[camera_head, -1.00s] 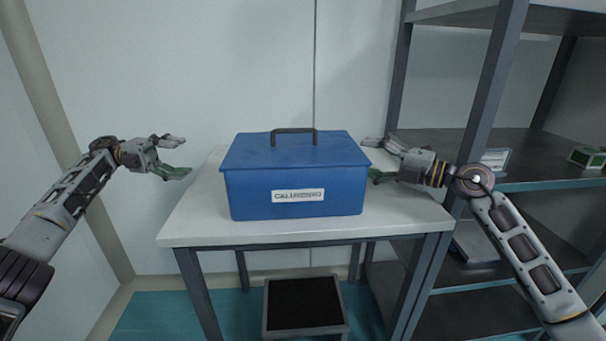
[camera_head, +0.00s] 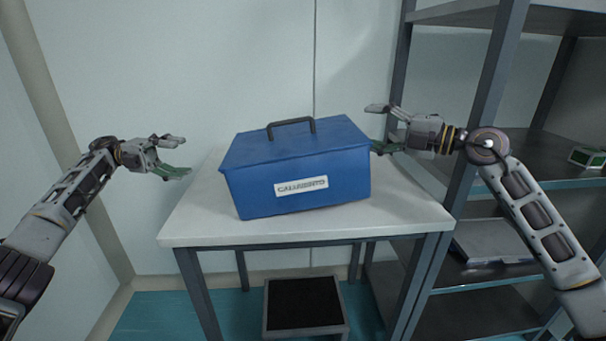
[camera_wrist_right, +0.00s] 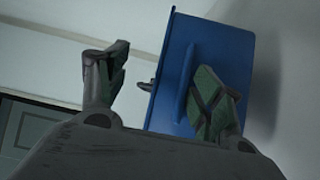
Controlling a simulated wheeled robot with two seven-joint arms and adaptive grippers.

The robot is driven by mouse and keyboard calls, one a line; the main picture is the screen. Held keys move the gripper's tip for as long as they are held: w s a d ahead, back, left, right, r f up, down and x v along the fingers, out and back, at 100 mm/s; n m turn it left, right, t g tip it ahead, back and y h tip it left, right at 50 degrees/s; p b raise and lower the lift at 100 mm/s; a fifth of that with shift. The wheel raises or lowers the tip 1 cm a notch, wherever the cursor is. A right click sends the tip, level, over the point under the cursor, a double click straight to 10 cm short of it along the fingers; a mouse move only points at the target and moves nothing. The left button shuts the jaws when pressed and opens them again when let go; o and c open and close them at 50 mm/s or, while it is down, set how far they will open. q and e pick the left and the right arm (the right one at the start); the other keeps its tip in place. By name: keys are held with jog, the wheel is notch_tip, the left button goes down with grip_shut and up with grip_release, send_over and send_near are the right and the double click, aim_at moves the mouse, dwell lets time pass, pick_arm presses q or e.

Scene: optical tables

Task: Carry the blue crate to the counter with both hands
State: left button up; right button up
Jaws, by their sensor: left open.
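The blue crate (camera_head: 298,170) has a dark top handle (camera_head: 291,127) and a white label (camera_head: 301,187) on its front. In the right wrist view, one finger of the right gripper (camera_wrist_right: 160,85) overlaps the crate's ribbed side (camera_wrist_right: 205,60); contact is unclear. I cannot make out a separate counter.
A dark metal shelving unit (camera_head: 486,95) stands at the right, close to my right arm. A small green-edged box (camera_head: 588,158) is on its shelf. A black-topped low stool or platform (camera_head: 303,305) is under the table. A pale wall closes off the back.

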jog(key=shift+r, duration=1.1)
jog(key=shift+d, duration=0.2)
